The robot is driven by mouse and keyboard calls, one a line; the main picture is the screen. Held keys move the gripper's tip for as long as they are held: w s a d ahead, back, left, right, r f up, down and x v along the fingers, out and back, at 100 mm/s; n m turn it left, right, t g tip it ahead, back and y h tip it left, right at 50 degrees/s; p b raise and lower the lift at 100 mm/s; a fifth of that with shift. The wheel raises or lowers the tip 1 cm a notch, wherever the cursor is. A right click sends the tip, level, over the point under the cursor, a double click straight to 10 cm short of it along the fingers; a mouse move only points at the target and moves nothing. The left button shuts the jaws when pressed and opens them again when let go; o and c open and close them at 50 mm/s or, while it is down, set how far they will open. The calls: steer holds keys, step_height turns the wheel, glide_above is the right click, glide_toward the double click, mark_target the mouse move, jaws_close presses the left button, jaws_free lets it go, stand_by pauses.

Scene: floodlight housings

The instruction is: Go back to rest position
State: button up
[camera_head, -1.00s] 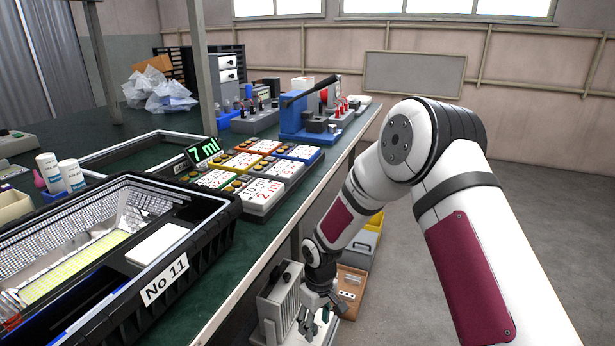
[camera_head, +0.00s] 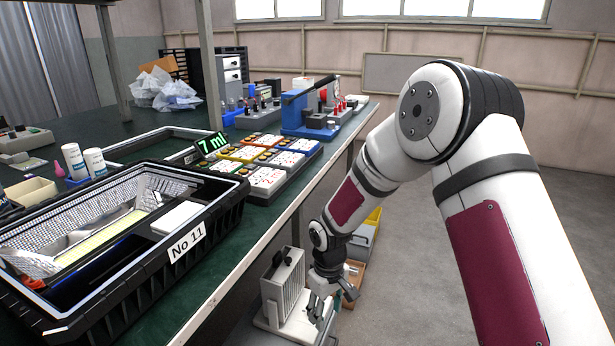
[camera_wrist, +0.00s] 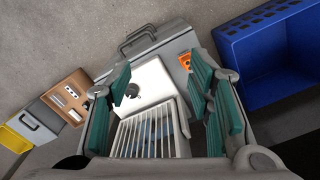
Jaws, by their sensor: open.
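My gripper (camera_head: 320,306) hangs low beside the workbench in the head view, at the end of my bent arm. It is open. In the wrist view its teal finger pads (camera_wrist: 160,112) stand wide apart, with nothing held between them. A white and grey housing with a ribbed grille (camera_wrist: 145,133) lies below and beyond the fingers. In the head view this ribbed housing (camera_head: 284,285) stands just left of my gripper, below bench height. I cannot tell whether a finger touches it.
A blue bin (camera_wrist: 268,52) lies right in the wrist view. A brown box (camera_wrist: 72,97) and yellow-grey bin (camera_wrist: 33,126) lie left. Open floor extends right of my arm.

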steer(key=s+d+r+m+h, duration=0.1)
steer(key=s+d+r, duration=0.3)
steer(key=r, duration=0.4)
steer(key=s+d+r+m, duration=0.2)
steer(key=s+d+r, duration=0.15)
steer(key=r, duration=0.35)
steer(key=s+d+r+m+h, duration=0.1)
steer(key=s+d+r, duration=0.2)
steer(key=s+r, duration=0.35)
steer(key=s+d+r+m+y, duration=0.15)
steer(key=s+r, duration=0.25)
steer(key=s, duration=0.8)
steer(key=s+d+r+m+y, duration=0.1)
steer(key=s+d+r+m, duration=0.2)
steer(key=s, duration=0.8)
step_height(320, 180, up, 36)
steer(key=t+p, duration=0.4)
steer(key=p, duration=2.9)
steer(key=shift+s+a+r+n, duration=0.2)
steer(key=shift+s+n, duration=0.05)
steer(key=shift+n, duration=0.1)
steer(key=shift+h, duration=0.25)
